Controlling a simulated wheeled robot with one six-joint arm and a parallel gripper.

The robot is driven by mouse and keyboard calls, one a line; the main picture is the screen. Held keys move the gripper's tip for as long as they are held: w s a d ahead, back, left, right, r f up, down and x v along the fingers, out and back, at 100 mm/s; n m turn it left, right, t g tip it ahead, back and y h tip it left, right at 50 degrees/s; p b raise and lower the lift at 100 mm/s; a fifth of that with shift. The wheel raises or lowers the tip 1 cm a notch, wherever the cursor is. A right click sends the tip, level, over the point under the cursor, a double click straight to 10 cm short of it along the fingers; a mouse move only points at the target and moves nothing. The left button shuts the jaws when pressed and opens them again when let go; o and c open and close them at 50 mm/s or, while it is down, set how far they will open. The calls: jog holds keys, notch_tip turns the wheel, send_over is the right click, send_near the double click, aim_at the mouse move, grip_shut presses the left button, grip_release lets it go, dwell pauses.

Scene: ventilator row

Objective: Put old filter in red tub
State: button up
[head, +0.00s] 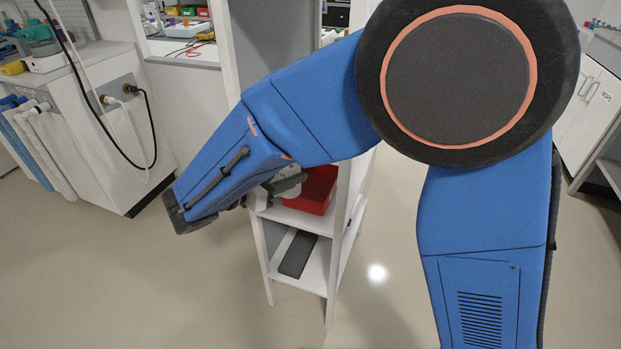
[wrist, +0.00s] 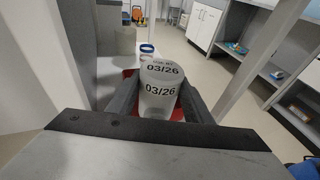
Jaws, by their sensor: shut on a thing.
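My gripper (wrist: 158,100) is shut on a pale cylindrical filter (wrist: 160,85) marked "03/26", with one dark finger on each side of it. The red tub (head: 318,190) stands on the upper visible shelf of a white rack in the head view. In the wrist view, parts of the red tub (wrist: 178,114) show around and behind the filter. I cannot tell how far the filter is from the tub.
The white shelf rack (head: 331,282) has upright posts close to my gripper. A dark flat pad (head: 298,255) lies on its lower shelf. A white container with a blue rim (wrist: 147,49) and a beige cylinder (wrist: 126,40) stand beyond the filter. Open floor lies around the rack.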

jog(key=w+d, duration=0.6)
jog(key=w, duration=0.1)
jog(key=shift+s+f, duration=0.15)
jog(key=shift+f, duration=1.65)
jog(key=shift+s+f, duration=0.1)
jog(key=shift+f, duration=1.65)
jog(key=shift+f, duration=0.1)
jog(key=o, duration=1.4)
jog(key=shift+c, duration=0.2)
